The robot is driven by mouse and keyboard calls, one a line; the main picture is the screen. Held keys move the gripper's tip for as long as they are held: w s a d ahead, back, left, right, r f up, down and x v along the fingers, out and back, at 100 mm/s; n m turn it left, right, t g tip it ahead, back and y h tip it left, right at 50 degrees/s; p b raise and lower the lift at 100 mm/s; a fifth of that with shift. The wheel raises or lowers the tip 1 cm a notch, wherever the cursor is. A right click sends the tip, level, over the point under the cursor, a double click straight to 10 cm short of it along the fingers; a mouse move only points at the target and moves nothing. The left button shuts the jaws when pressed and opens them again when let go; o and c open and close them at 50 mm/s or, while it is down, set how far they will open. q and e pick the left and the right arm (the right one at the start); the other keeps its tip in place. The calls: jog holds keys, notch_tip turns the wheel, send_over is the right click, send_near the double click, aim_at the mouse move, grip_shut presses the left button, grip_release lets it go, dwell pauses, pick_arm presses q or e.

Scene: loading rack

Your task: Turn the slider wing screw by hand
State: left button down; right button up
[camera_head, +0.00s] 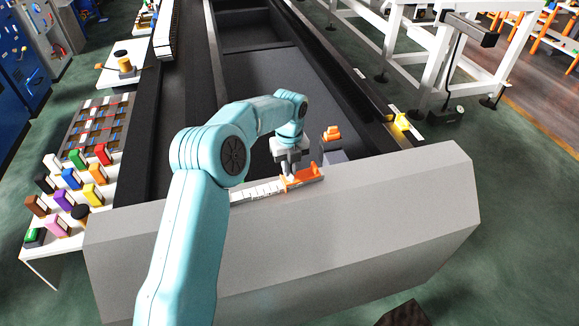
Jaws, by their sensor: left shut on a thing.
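My left arm comes in from the lower left and bends over the grey front panel. My left gripper (288,174) points down at the orange slider (311,177) on the white graduated scale (257,191). It is shut on a small pale part at the slider's left end, which looks like the wing screw; the fingers hide most of it. My right gripper is not in view.
The grey panel (380,215) forms the near edge of a long dark bed (255,75). An orange piece on a grey block (331,135) stands just right of my gripper. A white table with several coloured blocks (68,178) is at left. A yellow part (401,122) sits on the right rail.

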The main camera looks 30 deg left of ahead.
pick_arm(q)
jog(key=c, duration=1.2)
grip_release()
jog(key=shift+r, duration=0.1)
jog(key=shift+r, duration=0.35)
notch_tip(320, 180, up, 16)
jog(key=shift+f, duration=0.25)
